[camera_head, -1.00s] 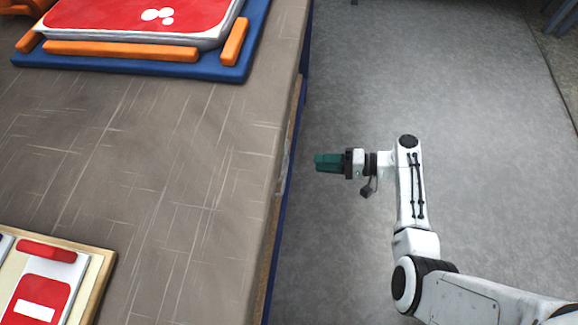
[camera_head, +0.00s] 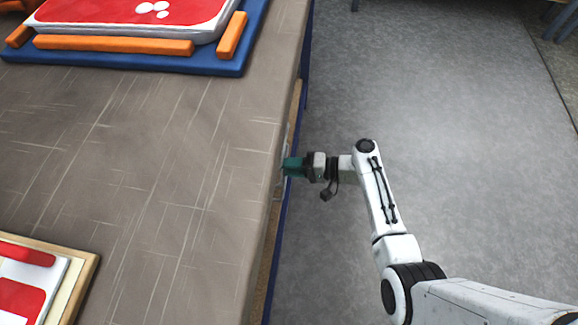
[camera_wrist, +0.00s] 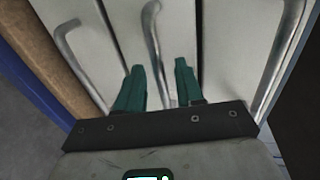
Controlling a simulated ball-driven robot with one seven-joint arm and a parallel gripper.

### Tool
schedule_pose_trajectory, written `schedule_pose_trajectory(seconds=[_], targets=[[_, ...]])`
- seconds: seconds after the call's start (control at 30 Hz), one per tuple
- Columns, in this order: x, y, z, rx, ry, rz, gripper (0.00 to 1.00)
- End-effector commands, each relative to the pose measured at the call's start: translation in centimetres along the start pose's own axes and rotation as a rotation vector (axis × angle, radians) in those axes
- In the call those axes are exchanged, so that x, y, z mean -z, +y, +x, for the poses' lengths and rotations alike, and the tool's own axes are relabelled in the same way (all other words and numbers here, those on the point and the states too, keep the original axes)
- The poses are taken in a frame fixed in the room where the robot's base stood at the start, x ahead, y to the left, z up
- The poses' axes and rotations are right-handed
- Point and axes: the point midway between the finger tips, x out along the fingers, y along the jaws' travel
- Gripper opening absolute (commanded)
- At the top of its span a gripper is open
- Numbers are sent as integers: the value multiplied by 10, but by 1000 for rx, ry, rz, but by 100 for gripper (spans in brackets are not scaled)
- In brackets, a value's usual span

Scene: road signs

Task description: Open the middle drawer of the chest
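The chest's pale grey drawer fronts (camera_wrist: 108,40) fill the wrist view, turned so the drawers lie side by side. The middle drawer's metal bar handle (camera_wrist: 153,38) runs lengthwise in the centre. My gripper (camera_wrist: 159,67) is open, with one green finger on each side of this handle and a gap left around it. In the head view my gripper (camera_head: 291,167) reaches the side edge of the worktop, and most of the chest is hidden under it.
Two other handles, left (camera_wrist: 72,58) and right (camera_wrist: 279,62), flank the middle one. A wooden panel (camera_wrist: 45,60) borders the drawers. The worktop (camera_head: 150,150) carries a blue tray (camera_head: 130,60) and a sign board (camera_head: 85,280).

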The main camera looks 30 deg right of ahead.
Motion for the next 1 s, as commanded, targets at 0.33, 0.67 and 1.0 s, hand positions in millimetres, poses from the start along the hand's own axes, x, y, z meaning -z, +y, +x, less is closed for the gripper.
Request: schedule_pose_trajectory(seconds=[0.33, 0.67, 1.0], targets=[[0, 0, 0, 0, 0, 0, 11], [0, 0, 0, -1, 0, 0, 0], [0, 1, -1, -1, 0, 1, 0]])
